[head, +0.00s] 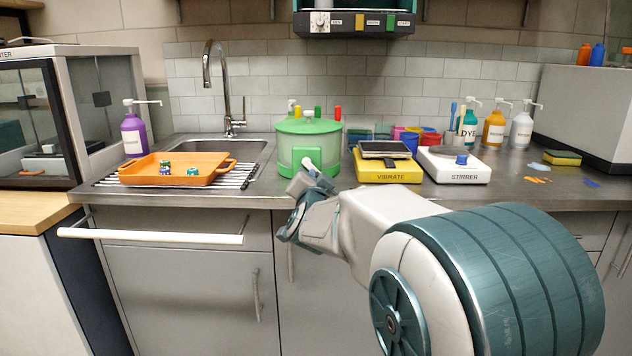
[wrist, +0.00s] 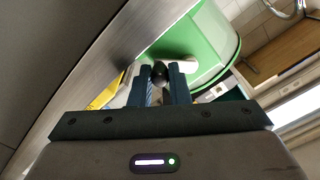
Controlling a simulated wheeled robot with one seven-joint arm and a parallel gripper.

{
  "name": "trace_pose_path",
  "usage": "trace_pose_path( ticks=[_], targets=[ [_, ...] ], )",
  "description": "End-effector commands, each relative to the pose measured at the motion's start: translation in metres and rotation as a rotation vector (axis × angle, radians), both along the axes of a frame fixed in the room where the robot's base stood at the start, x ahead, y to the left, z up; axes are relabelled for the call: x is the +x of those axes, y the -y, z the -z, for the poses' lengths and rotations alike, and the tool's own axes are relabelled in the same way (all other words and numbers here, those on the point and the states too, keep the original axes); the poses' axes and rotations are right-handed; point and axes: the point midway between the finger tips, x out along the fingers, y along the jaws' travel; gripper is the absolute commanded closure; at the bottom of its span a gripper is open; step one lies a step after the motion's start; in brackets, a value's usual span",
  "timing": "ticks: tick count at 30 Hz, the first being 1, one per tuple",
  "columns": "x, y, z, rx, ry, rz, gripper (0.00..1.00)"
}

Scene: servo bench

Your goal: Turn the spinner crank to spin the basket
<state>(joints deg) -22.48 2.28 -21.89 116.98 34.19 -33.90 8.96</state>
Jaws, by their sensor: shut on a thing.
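The spinner (head: 309,147) is a green, partly see-through tub with a green lid, standing on the counter in the middle of the head view. It also shows in the wrist view (wrist: 222,45). Its white crank arm (wrist: 184,62) sticks out at the front, with a dark round knob (wrist: 160,72) at its end. My gripper (wrist: 160,80) is at the front of the spinner, its two dark fingers shut on the knob. In the head view my gripper (head: 308,180) partly covers the crank. The basket inside cannot be made out.
The yellow vibrate unit (head: 388,175) and white stirrer (head: 453,178) stand close to the right. A sink (head: 214,149) and faucet (head: 226,100) are behind at left. The counter's front edge lies beneath my gripper.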

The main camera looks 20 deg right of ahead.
Motion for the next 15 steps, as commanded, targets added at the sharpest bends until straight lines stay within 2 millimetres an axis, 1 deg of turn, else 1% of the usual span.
trace_pose_path(
  ticks=[1, 2, 3, 4, 11, 15],
  targets=[
    [0.0002, -0.0004, -0.0009, -0.001, 0.002, -0.001, 1.00],
    [0.0002, -0.0004, -0.0009, -0.001, 0.002, -0.001, 0.76],
    [0.0002, -0.0003, -0.0009, -0.001, 0.002, -0.001, 0.65],
    [0.0002, -0.0003, -0.0009, 0.000, 0.001, 0.000, 0.62],
    [0.0000, 0.0001, -0.0006, -0.001, 0.001, 0.000, 0.62],
    [-0.0051, -0.0014, -0.0014, 0.000, 0.001, 0.000, 0.62]
  ],
)
